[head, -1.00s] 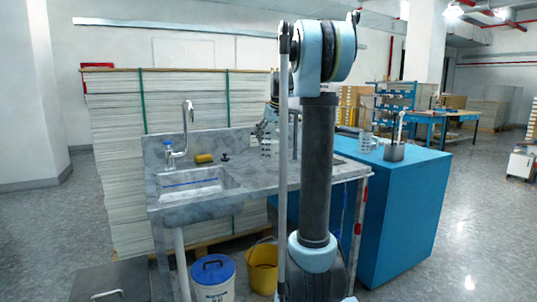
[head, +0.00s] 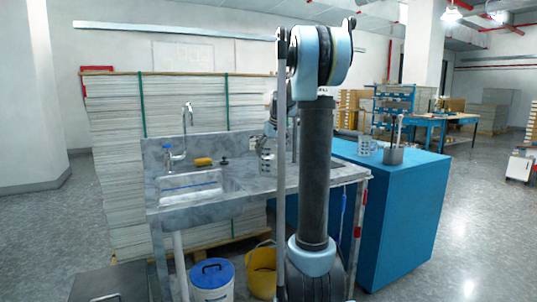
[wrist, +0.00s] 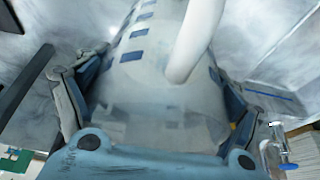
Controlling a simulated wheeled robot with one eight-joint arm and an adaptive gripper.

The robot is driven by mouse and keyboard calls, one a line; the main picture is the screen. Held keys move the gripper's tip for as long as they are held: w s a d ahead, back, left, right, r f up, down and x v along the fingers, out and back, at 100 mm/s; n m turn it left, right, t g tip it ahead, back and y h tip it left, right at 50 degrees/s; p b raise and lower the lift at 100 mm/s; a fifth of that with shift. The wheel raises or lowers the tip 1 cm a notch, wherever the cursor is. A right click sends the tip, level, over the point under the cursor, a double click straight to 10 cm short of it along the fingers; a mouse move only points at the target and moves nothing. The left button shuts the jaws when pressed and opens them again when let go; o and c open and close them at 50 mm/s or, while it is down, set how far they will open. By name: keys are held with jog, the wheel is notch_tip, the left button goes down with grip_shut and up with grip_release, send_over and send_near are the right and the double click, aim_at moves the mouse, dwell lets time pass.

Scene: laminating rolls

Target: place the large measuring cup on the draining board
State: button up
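The large measuring cup (wrist: 150,85), translucent with blue markings and a pale handle, fills the wrist view between the two fingers of my gripper (wrist: 155,105). The fingers lie against both its sides. In the head view the cup (head: 266,161) stands out below my gripper (head: 269,138), over the draining board (head: 245,184), the grey marbled surface right of the sink basin. It is at or just above the board; contact cannot be told. My arm column hides part of the board.
The sink basin (head: 195,188) with a tap (head: 186,135) is left of the board. A yellow sponge (head: 203,161) and a small dark item (head: 223,161) lie behind it. Another clear cup (head: 367,146) and a grey container (head: 393,155) stand on the blue counter (head: 400,190).

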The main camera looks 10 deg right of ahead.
jog(key=shift+o, duration=0.8)
jog(key=v, duration=1.2)
jog(key=s+f+m, duration=0.1)
jog(key=s+f, duration=0.9)
jog(key=s, duration=0.4)
jog(key=s+a+f+m+g+h, duration=0.1)
jog(key=s+f, duration=1)
jog(key=s, duration=0.3)
jog(key=s+a+f+m+g, duration=0.1)
jog(key=s+f, duration=1)
jog(key=s, duration=0.3)
jog(key=shift+s+a+f, duration=0.15)
jog(key=shift+s, duration=0.1)
jog(key=shift+w+f, duration=0.2)
jog(key=shift+w, duration=0.3)
